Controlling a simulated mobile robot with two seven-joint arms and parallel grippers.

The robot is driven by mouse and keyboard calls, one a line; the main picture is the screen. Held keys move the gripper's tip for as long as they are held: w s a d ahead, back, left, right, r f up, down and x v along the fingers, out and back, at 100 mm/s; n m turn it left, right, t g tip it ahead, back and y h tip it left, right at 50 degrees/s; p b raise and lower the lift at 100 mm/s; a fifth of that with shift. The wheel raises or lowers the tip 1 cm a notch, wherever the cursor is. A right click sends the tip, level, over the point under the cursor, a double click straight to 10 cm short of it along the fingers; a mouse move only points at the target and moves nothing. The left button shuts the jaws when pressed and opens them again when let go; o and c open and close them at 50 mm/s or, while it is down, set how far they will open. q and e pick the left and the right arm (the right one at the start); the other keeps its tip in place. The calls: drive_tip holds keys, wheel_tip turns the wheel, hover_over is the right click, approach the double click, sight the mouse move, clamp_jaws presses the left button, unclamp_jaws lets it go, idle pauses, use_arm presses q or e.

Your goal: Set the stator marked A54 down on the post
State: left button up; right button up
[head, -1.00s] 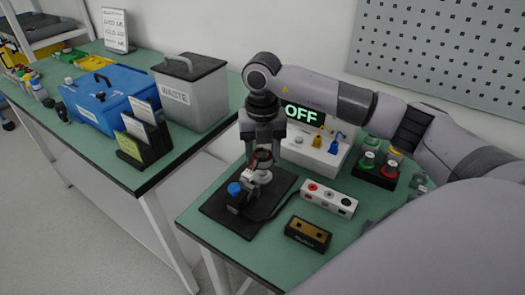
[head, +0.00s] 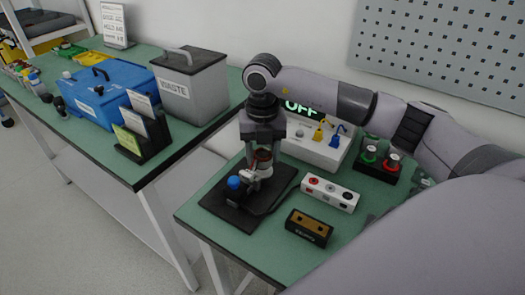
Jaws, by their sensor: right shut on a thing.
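My right gripper (head: 263,148) points straight down over the black test fixture (head: 228,213) on the green table. It is shut on a small stator (head: 264,157), a dark ring with a reddish-brown side. The fingers hide part of it, and the A54 mark is not readable. Directly under the stator a pale post (head: 266,171) shows in part. I cannot tell whether the stator touches it. A blue knob (head: 234,183) and a white part stand beside the post at left. My left gripper is not in view.
A white box with an OFF display (head: 318,150) stands behind, partly covered by my arm. A white button box (head: 330,194), a black-and-tan block (head: 309,228) and a black holder with green and red pieces (head: 375,175) sit to the right. A grey waste bin (head: 190,90) is at left.

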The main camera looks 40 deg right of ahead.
drive_tip(key=shift+f, duration=0.35)
idle(0.3)
drive_tip(key=o, duration=1.2)
drive_tip(key=shift+r, duration=0.1)
wheel_tip(320, 180, up, 7)
drive_tip(key=shift+r+b, duration=0.1)
drive_tip(key=shift+b, duration=0.2)
